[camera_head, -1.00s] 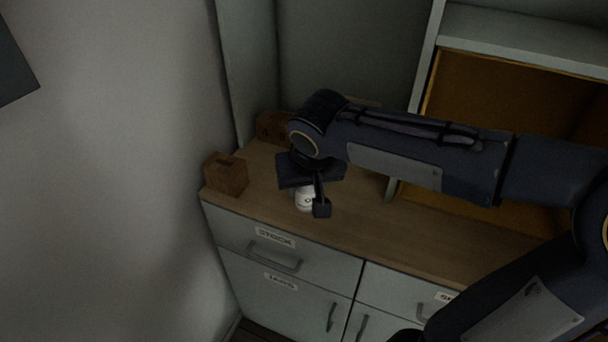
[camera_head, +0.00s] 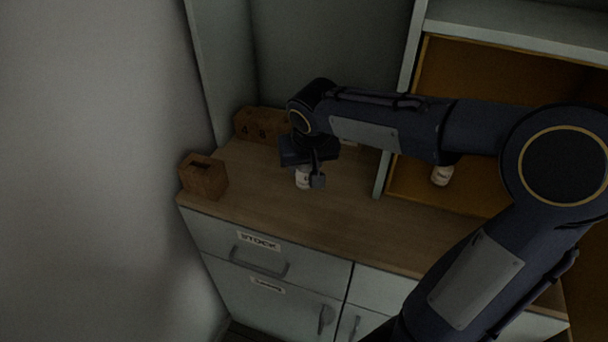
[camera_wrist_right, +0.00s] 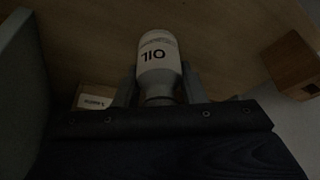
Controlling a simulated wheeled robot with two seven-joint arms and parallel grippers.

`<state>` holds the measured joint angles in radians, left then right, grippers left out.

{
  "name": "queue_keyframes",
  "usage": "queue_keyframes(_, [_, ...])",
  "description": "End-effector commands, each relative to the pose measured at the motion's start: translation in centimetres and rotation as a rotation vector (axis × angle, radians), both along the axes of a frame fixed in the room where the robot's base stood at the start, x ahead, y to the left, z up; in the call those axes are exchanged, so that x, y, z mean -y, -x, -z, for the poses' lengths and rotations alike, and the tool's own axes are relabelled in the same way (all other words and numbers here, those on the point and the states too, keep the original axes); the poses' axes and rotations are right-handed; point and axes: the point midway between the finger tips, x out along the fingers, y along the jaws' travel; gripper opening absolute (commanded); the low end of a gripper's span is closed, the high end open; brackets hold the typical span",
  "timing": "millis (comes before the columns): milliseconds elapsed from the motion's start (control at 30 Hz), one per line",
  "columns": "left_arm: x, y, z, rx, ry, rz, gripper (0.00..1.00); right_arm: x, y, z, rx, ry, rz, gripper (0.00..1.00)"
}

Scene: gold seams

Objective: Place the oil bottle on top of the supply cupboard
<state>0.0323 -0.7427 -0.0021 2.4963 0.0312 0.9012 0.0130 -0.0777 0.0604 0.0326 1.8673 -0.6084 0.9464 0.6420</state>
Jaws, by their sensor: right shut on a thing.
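The oil bottle (camera_wrist_right: 157,56) is white and labelled OIL in the right wrist view. My right gripper (camera_wrist_right: 157,92) is shut on it near its neck, with a finger on each side. In the head view the bottle (camera_head: 302,180) shows small below my right gripper (camera_head: 315,172), over the wooden top (camera_head: 330,221) of the cupboard. I cannot tell whether its base touches the wood. The cupboard front has a drawer labelled STOCK (camera_head: 258,241). My left gripper is not in view.
A wooden box with a slot (camera_head: 204,177) stands at the top's left end. A wooden block with numbers (camera_head: 259,124) is behind. An orange-backed shelf (camera_head: 470,85) stands at right, with a white container (camera_head: 442,174) in it. The front middle of the top is clear.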

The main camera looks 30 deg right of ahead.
Motion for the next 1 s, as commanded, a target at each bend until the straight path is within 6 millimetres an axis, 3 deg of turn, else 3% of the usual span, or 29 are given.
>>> queue_keyframes(200, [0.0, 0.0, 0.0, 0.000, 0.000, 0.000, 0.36, 0.6, -1.2, 1.7, -0.002, 0.000, 0.001, 0.13])
queue_keyframes(400, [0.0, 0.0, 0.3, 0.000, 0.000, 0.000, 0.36, 0.5, -1.1, 4.3, 0.000, 0.000, -0.001, 0.13])
queue_keyframes(833, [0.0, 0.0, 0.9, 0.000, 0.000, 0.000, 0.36, 0.5, -1.1, 5.0, 0.002, 0.000, 0.000, 0.13])
queue_keyframes(867, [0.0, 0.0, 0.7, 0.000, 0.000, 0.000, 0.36, 0.5, -1.1, 4.8, 0.002, 0.000, 0.000, 0.39])
queue_keyframes(1000, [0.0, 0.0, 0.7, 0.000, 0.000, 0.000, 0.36, 0.5, -1.1, 4.8, 0.001, -0.001, 0.000, 0.58])
